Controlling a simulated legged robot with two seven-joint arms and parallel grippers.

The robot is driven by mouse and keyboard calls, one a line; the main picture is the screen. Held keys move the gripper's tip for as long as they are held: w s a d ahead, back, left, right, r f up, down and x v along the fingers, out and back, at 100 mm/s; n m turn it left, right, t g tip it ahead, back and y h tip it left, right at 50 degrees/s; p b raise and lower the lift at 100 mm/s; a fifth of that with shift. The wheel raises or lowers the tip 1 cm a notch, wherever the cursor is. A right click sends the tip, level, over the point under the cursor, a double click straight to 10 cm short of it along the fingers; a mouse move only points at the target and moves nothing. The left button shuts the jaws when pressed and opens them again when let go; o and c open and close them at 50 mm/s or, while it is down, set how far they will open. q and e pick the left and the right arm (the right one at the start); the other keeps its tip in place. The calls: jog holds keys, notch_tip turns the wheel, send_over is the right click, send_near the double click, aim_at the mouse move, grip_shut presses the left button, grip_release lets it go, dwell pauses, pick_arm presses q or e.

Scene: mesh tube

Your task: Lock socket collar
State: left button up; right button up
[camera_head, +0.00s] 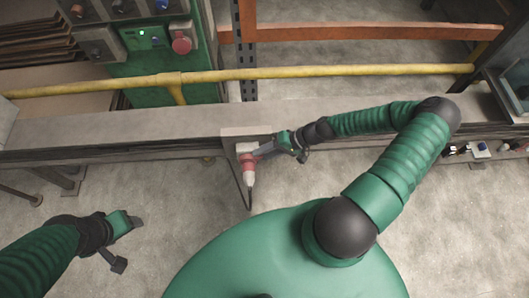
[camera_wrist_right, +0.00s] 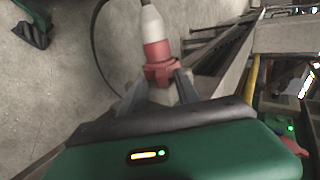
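The red socket collar (camera_head: 249,162) is below a pale socket box (camera_head: 246,147) at the bench front. A red and white plug (camera_head: 249,179) hangs under it, with a dark cable running down. In the right wrist view the red collar (camera_wrist_right: 163,70) lies between my fingers, and the white plug body (camera_wrist_right: 152,25) extends away from it. My right gripper (camera_head: 257,156) has one finger on each side of the collar, and both tips appear to touch it. My left gripper (camera_head: 130,244) is open and empty above the floor at lower left, far from the socket.
A grey bench beam (camera_head: 120,133) runs across behind the socket. A yellow pipe (camera_head: 340,71) crosses above it. A green control panel (camera_head: 150,55) with a red knob (camera_head: 181,43) stands at the upper left. The floor (camera_head: 180,215) between my arms is clear.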

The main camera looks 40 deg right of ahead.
jog(key=p+v, duration=0.1)
jog(key=v, duration=1.6)
jog(key=shift+p, duration=0.35)
jog(key=shift+a+f, duration=0.1)
jog(key=shift+a, duration=0.05)
